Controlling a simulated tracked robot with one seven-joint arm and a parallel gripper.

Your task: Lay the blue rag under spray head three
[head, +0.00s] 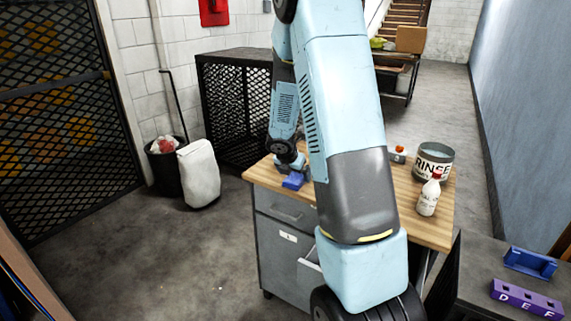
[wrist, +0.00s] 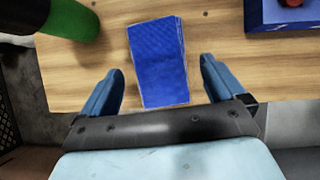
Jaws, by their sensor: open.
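The blue rag (wrist: 157,60) lies flat as a folded rectangle on the wooden top of the workbench (wrist: 215,35). In the head view the rag (head: 293,181) shows near the bench's left side, just below my gripper (head: 289,165). In the wrist view my gripper (wrist: 161,70) is open and empty, with one blue finger on each side of the rag's near part and gaps between. I cannot tell its height above the rag. I cannot make out spray head three in either view; my arm hides part of the bench.
A green cylinder (wrist: 74,28) and a blue tray (wrist: 262,26) flank the rag. A RINSE bucket (head: 433,161) and white bottle (head: 428,197) stand at the bench's right. A dark table (head: 470,285) holds a purple lettered block (head: 527,299) and blue bracket (head: 530,263).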

